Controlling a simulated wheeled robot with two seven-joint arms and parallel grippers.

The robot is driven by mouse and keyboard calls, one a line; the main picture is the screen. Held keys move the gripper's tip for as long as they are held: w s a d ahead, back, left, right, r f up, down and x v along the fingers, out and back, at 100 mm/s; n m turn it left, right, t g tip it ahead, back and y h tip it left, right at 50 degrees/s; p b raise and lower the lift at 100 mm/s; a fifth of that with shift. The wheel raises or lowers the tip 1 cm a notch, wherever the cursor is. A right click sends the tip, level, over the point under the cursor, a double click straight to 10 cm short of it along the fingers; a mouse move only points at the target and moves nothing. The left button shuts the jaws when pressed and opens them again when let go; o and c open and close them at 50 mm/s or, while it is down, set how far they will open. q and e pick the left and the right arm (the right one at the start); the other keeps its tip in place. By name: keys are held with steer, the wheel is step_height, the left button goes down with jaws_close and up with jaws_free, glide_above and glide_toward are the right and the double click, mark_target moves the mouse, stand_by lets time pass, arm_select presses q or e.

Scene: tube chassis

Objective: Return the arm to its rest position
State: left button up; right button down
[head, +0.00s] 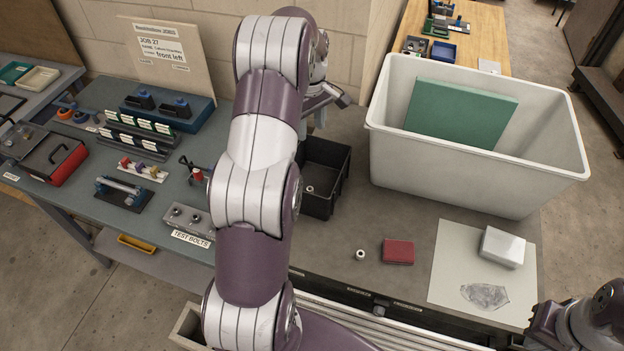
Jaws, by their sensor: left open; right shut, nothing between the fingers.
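My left arm rises through the middle of the head view, and its purple and silver links cover part of the bench. My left gripper (330,103) is at the far end of that arm, above the bench near the back wall and the black bin. It is partly hidden by the arm; it is open and nothing shows in it. My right gripper (541,322) is low at the right edge, close to the front right corner of the paper sheet. It is dark, shut and empty, and partly cut off by the frame.
A black open bin (326,176) stands beside my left arm. A large white tub (470,178) holds a green board (460,112). A red block (398,251), a small ring (360,254) and a white box (502,247) lie in front. Test bolts (188,218) stand left.

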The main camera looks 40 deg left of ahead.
arm_select(q)
steer(key=s+d+f+m+b, duration=0.6)
steer(key=s+d+m, duration=0.2)
steer(key=d, duration=0.3)
steer(key=s+d+f+m+t+b, duration=0.1)
steer(key=s+d+f+m+b, duration=0.5)
steer(key=s+d, duration=0.4)
steer(key=shift+s+d+f+m+b, duration=0.2)
steer(key=shift+d+m+b, duration=0.45)
steer(key=shift+m, duration=0.25)
steer(key=shift+w+a, duration=0.1)
steer(key=shift+w, duration=0.05)
